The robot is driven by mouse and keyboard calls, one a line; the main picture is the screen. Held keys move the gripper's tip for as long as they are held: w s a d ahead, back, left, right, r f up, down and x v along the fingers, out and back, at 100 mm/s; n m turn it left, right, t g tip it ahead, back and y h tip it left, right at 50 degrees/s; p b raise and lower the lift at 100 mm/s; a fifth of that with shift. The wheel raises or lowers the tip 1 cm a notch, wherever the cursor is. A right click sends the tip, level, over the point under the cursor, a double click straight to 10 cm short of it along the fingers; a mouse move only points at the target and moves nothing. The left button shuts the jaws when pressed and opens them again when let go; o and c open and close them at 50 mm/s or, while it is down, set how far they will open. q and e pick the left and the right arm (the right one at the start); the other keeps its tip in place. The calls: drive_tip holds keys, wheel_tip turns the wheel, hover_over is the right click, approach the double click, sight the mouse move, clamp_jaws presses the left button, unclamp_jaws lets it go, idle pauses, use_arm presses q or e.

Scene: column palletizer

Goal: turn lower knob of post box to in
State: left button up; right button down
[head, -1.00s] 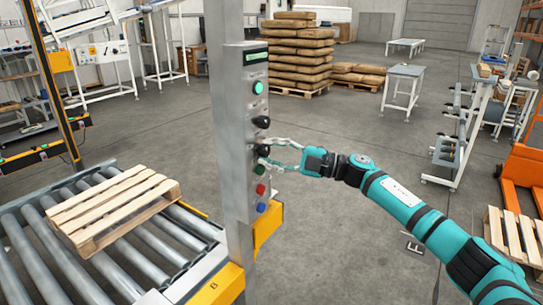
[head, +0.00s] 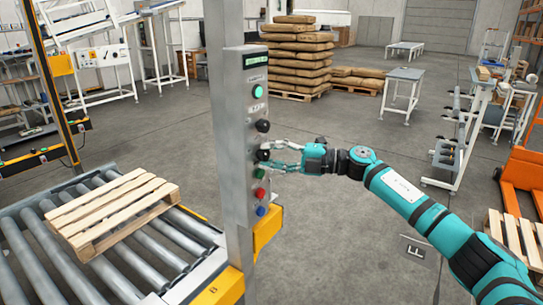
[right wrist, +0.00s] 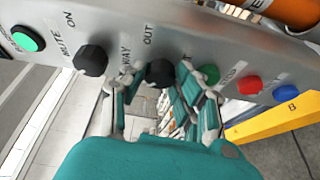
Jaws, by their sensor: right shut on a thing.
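The grey post box (head: 250,130) faces right on its steel post, with two black knobs one above the other. The upper knob (head: 263,126) is free; it also shows in the right wrist view (right wrist: 91,60). The lower knob (head: 263,155) is between the fingers of my right gripper (head: 274,157), which is shut on it. In the right wrist view the lower knob (right wrist: 160,73) sits between the teal fingers, beside the lettering "WAY" and "OUT". My left gripper is not in view.
A green button (head: 258,91) and a small display (head: 256,59) are above the knobs. Green, red (head: 260,192) and blue (head: 261,211) buttons are below, close to my fingers. A roller conveyor (head: 40,265) with a wooden pallet (head: 115,205) stands left of the post.

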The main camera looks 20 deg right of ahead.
drive_tip(key=shift+f, duration=0.1)
drive_tip(key=c, duration=1)
unclamp_jaws()
drive_tip(key=shift+d, duration=0.1)
drive_tip(key=v, duration=1.1)
drive_tip(key=shift+s+d, duration=0.25)
drive_tip(key=shift+d, duration=0.05)
